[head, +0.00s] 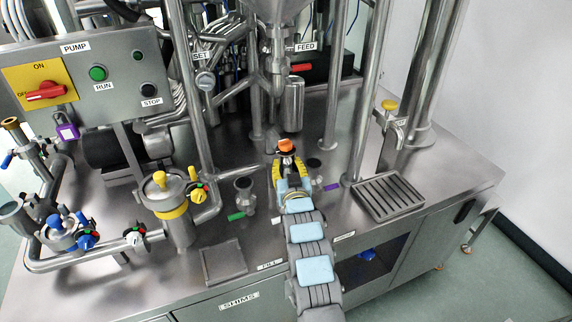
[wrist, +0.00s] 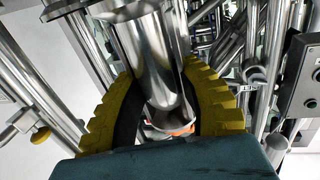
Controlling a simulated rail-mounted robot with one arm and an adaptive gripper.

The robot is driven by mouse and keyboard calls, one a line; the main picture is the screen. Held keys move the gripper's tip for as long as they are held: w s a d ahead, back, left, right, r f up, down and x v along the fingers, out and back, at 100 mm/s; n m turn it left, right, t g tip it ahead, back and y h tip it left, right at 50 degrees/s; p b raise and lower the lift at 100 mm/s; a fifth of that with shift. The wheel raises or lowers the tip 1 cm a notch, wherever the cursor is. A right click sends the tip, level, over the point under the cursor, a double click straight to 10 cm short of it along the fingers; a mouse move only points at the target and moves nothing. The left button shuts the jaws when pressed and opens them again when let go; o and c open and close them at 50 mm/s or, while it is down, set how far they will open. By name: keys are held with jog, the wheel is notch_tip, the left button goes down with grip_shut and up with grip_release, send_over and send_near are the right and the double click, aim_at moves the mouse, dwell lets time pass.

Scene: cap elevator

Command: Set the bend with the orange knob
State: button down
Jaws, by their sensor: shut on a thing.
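The orange knob (head: 287,145) shows at the tip of my gripper (head: 287,166), just below the hanging metal cylinder. My gripper's yellow fingers are shut on the bend with this knob; the bend's body is mostly hidden by the fingers. In the wrist view, a bit of the orange knob (wrist: 184,130) shows low between the curved yellow fingers of my gripper (wrist: 165,110). I cannot tell whether the bend touches the counter.
The hanging metal cylinder (head: 293,106) is close beyond my gripper. A small cup-shaped fitting with a green tag (head: 244,190) stands to the left. A purple-tagged dark fitting (head: 314,164) is close on the right. A slotted drain tray (head: 389,196) lies further right.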

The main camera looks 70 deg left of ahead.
jog(key=c, duration=1.2)
grip_release()
jog(key=shift+w+f, duration=0.1)
jog(key=shift+f, duration=0.05)
jog(key=o, duration=0.5)
jog(key=shift+d, duration=0.25)
jog(key=shift+a, duration=0.15)
jog(key=s+d, duration=0.1)
jog(key=d, duration=1.1)
jog(key=shift+s, duration=0.2)
